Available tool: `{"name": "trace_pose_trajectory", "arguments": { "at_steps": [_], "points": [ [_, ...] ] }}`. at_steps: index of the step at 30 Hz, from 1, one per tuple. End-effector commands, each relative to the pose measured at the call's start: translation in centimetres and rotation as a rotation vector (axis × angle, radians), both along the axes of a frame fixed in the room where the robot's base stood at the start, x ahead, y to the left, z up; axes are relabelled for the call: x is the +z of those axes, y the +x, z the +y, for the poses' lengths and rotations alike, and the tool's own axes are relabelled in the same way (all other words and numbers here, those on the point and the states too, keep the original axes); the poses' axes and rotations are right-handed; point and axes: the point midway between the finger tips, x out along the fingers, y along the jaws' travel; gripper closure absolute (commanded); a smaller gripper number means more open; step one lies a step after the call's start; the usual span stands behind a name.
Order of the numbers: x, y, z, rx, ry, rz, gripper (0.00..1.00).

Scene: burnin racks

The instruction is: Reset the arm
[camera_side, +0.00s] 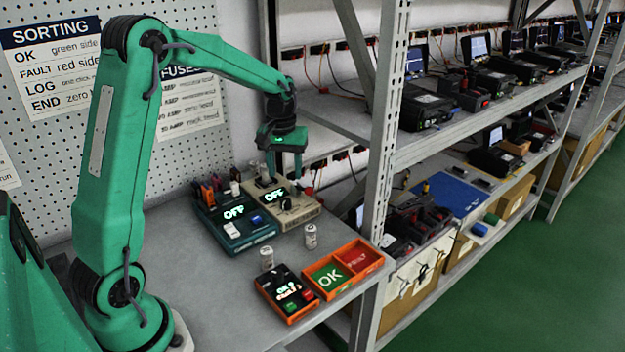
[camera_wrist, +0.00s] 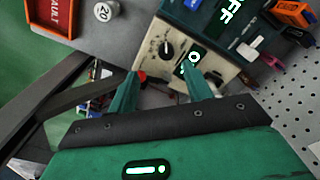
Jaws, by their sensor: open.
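My gripper (camera_side: 287,181) is open and points down over the beige unit (camera_side: 303,213), whose display reads OFF. Nothing shows between its fingers. In the wrist view the two green fingers (camera_wrist: 160,86) stand apart in front of the beige unit (camera_wrist: 152,62), with its black knob and a red button nearby. I cannot tell whether a finger touches the unit. My arm reaches from the left over the bench.
A teal unit (camera_side: 235,232) reading OFF stands beside the beige one. Two small cylinders (camera_side: 310,236) (camera_side: 266,258) stand upright near an orange OK/FAULT tray (camera_side: 372,262) and an orange-edged button box (camera_side: 290,318). A shelf post (camera_side: 386,110) rises at the right.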

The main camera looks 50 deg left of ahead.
Motion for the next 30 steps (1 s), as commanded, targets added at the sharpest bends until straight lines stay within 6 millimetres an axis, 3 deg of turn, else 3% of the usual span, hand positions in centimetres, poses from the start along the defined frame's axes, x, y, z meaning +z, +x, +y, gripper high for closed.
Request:
{"name": "trace_pose_trajectory", "arguments": {
  "at_steps": [6,15,30],
  "points": [
    [3.6,-2.1,-3.1,-0.097,0.024,-0.06,0.5],
    [7.5,-6.0,-7.1,-0.24,0.059,-0.147,0.5],
    [10.7,-13.7,-12.6,-0.474,0.117,-0.29,0.5]
  ]
}}
